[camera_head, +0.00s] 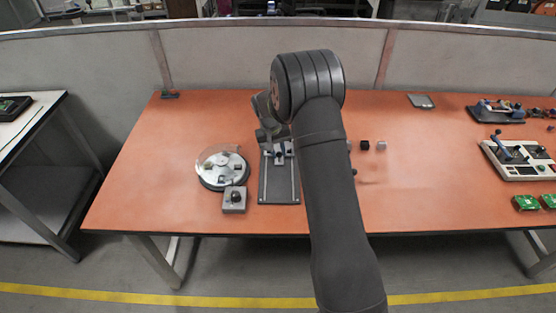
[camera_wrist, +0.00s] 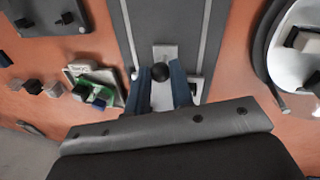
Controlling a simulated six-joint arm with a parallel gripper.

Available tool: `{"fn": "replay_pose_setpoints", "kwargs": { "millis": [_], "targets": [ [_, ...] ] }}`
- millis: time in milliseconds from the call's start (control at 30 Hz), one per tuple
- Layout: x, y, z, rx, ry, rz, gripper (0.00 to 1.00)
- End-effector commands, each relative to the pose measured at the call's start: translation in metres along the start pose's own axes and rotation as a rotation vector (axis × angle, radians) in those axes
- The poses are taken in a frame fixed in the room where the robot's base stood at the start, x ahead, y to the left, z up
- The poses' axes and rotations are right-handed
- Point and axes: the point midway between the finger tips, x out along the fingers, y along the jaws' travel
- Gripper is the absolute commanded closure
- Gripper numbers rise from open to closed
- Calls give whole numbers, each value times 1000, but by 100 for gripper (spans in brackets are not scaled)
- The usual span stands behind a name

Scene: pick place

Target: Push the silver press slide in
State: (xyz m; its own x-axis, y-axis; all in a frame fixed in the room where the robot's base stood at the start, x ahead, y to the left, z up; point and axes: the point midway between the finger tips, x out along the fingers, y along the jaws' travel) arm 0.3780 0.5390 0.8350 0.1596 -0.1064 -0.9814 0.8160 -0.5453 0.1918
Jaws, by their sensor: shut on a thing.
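The silver press slide (camera_wrist: 166,51) is a small pale metal block with a round black knob, sitting on a dark grey base between two light rails (camera_wrist: 127,28). In the wrist view my gripper (camera_wrist: 160,74) has its two blue-grey fingers on either side of the knob, shut on the slide. In the head view the base (camera_head: 278,191) lies lengthwise on the orange table, and my gripper (camera_head: 272,137) is over its far end. My arm and gripper partly hide the slide there.
A round dial-like device (camera_head: 222,168) and a grey box with a black knob (camera_head: 234,200) stand left of the base. Small dark and pale cubes (camera_head: 365,145) lie to the right. Control panels (camera_head: 520,157) and green boards (camera_head: 526,203) are at the right edge.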

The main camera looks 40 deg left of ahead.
Motion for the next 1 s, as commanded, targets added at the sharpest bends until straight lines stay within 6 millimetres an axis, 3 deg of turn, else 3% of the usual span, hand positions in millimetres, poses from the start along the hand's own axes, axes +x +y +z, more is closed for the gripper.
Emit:
{"fn": "replay_pose_setpoints", "kwargs": {
  "millis": [467,500,600,1000],
  "targets": [
    [-1,2,-10,0,9,0,100],
    [-1,2,-10,1,9,0,75],
    [-1,2,-10,1,7,0,57],
    [-8,1,-8,0,3,0,57]
  ]
}}
